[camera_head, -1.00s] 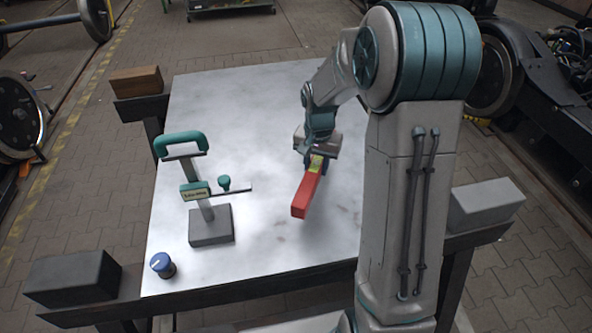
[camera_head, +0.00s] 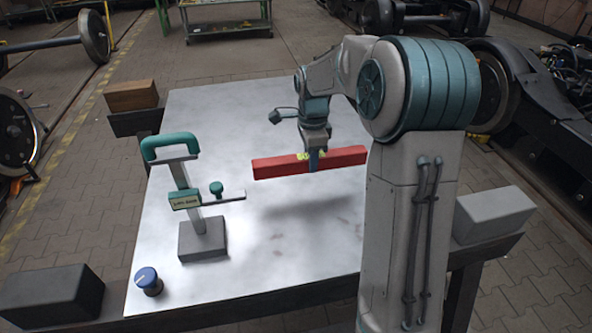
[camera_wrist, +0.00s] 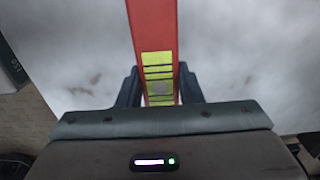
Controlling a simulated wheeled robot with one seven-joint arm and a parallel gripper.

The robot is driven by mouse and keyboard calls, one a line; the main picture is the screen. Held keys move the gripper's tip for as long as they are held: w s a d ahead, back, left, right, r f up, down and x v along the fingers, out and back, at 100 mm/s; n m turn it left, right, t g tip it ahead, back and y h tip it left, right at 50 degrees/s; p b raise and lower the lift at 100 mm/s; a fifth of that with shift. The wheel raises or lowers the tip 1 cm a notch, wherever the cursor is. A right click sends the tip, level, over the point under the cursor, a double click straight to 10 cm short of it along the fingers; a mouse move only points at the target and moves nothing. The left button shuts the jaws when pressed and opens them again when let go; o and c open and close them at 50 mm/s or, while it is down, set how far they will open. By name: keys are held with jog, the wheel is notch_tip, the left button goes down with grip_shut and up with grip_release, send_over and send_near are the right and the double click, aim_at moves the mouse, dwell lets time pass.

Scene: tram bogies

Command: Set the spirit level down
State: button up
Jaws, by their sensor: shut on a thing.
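The red spirit level (camera_head: 275,167) is held lengthwise across the picture above the metal table top (camera_head: 215,115), with its shadow on the surface below, apart from it. My gripper (camera_head: 314,166) is shut on its middle, near the yellow-green vial part. In the wrist view the level (camera_wrist: 152,25) runs away from me between the two dark fingers of my gripper (camera_wrist: 160,88), and its yellow vial section (camera_wrist: 158,72) shows between them. The level's right end lies close to my arm column in the head view.
A gauge with a teal handle (camera_head: 170,146) stands on a grey block (camera_head: 203,240) at the left of the table. A blue-topped knob (camera_head: 147,281) stands at the front left corner. Wooden (camera_head: 132,95), black (camera_head: 52,297) and grey (camera_head: 494,213) blocks sit around the table. The table's middle is clear.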

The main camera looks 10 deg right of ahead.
jog(key=w+a+f, duration=0.2)
jog(key=w, duration=0.1)
jog(key=w+a+f, duration=0.1)
jog(key=shift+w+f, duration=0.15)
jog(key=shift+w, duration=0.15)
jog(key=shift+f, duration=2)
jog(key=o, duration=1.2)
jog(key=shift+c, duration=0.2)
